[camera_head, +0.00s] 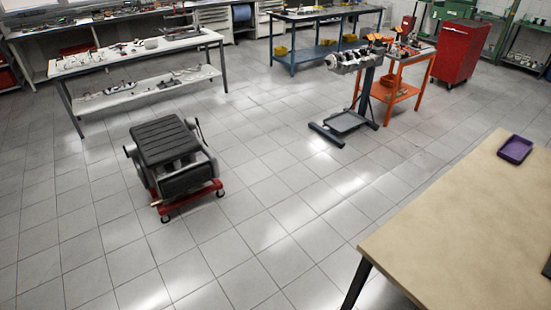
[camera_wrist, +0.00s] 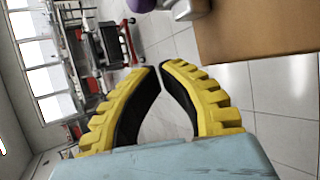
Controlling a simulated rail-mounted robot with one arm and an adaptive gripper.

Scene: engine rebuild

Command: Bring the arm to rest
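My gripper (camera_wrist: 159,67) shows in the wrist view, with two yellow ribbed fingers lined in black. Its fingertips meet or nearly meet, and only floor shows through the bowed gap behind them. It holds nothing and hangs in the air, apart from the things around it. My gripper and arm are not seen in the head view.
A tan table (camera_head: 470,240) with a purple tray (camera_head: 515,149) stands at the right. A dark engine on a red wheeled dolly (camera_head: 189,198) stands left of centre. A grey engine stand (camera_head: 347,122) and orange cart (camera_head: 391,91) are farther back. Tiled floor between is clear.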

